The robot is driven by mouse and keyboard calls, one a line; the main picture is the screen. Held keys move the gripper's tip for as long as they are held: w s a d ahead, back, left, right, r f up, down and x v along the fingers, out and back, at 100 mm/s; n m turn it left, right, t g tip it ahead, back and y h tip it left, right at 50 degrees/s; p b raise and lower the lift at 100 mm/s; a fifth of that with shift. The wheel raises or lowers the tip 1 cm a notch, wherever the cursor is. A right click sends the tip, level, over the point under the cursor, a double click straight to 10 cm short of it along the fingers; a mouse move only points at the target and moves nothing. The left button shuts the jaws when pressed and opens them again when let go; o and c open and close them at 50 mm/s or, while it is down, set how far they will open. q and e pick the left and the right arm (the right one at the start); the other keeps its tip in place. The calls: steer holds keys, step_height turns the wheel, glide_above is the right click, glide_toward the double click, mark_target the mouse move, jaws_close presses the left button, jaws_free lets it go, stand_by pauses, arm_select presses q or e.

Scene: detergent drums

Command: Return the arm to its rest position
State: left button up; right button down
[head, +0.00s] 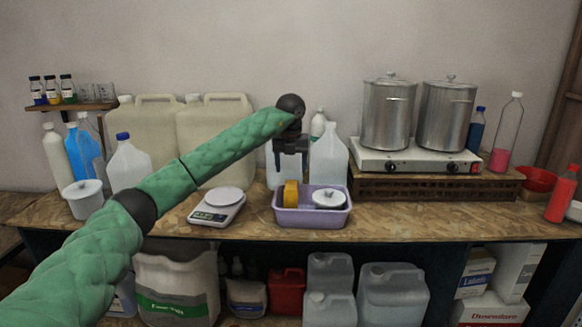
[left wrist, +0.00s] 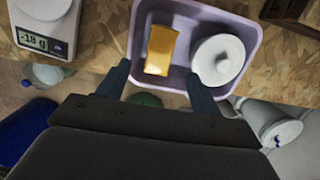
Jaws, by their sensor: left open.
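My left arm, in a green quilted sleeve, reaches in from the left in the head view. My left gripper (head: 290,148) hangs above the back of a lilac tray (head: 312,219) on the workbench. Its two fingers are apart with nothing between them; they also show in the left wrist view (left wrist: 160,85) over the tray's near edge. In the tray lie a yellow block-like item (head: 291,194) and a white lidded pot (head: 328,198), side by side and apart from the gripper. My right gripper is in neither view.
A kitchen scale (head: 218,206) stands left of the tray. Large jugs (head: 213,112) and bottles stand behind my arm. Two steel pots (head: 388,112) stand on a hot plate (head: 415,162) at the right. A red bottle (head: 562,195) is at the far right.

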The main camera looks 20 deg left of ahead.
arm_select(q)
steer(key=shift+r, duration=0.3)
stand_by(0.4)
